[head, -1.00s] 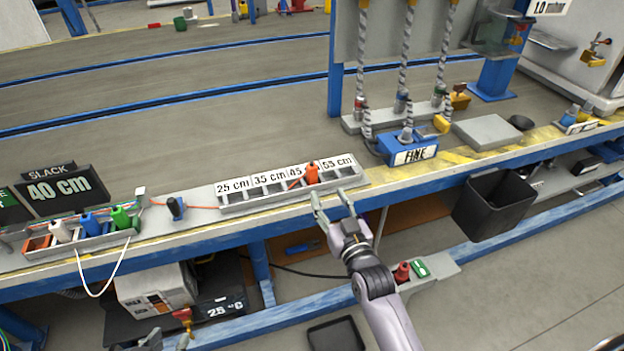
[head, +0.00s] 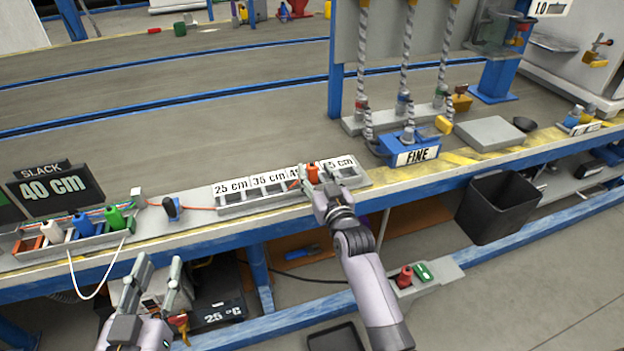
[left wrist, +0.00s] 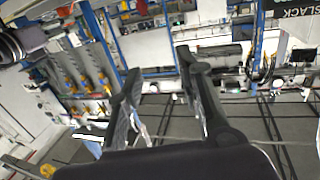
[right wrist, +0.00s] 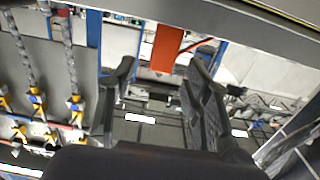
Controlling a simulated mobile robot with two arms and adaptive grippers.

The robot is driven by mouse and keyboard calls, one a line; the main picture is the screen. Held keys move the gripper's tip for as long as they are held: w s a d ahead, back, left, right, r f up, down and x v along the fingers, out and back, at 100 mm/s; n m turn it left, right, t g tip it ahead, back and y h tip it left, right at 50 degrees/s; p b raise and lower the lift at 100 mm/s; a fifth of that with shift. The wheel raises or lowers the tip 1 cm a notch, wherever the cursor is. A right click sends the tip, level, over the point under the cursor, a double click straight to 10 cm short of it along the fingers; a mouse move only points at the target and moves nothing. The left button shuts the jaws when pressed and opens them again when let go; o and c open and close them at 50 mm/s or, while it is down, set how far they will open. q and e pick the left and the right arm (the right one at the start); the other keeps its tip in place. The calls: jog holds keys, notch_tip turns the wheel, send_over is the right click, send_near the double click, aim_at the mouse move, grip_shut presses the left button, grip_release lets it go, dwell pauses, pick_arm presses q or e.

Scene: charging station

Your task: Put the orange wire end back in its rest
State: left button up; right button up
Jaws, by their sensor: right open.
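The orange wire end (head: 312,173) stands upright in the labelled slot block (head: 232,210), at the slot left of the rightmost one. Its orange wire runs left along the bench. My right gripper (head: 320,185) is open at the orange end, with its fingers partly hiding it. In the right wrist view, the orange end (right wrist: 166,48) shows between the spread fingers. The rest tray (head: 78,243) at left holds the white (head: 52,231), blue (head: 82,223) and green (head: 115,217) ends; its orange slot (head: 28,244) looks empty. My left gripper (head: 158,262) is open and empty before the bench.
A dark blue clip (head: 173,208) stands on the bench between tray and block. The slack display (head: 58,190) reads 40 cm behind the tray. A white wire (head: 92,298) loops over the front edge. A blue FINE box (head: 408,148) stands right of the block.

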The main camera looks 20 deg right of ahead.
jog(key=shift+w, duration=1)
pick_arm(q)
jog(key=r+t, duration=0.1)
jog(key=r, duration=0.2)
jog(key=shift+d+r+t+h, duration=0.1)
jog(key=shift+d+t+h, duration=0.1)
jog(key=shift+t+h, duration=0.2)
pick_arm(e)
jog(key=shift+c, duration=0.4)
grip_shut()
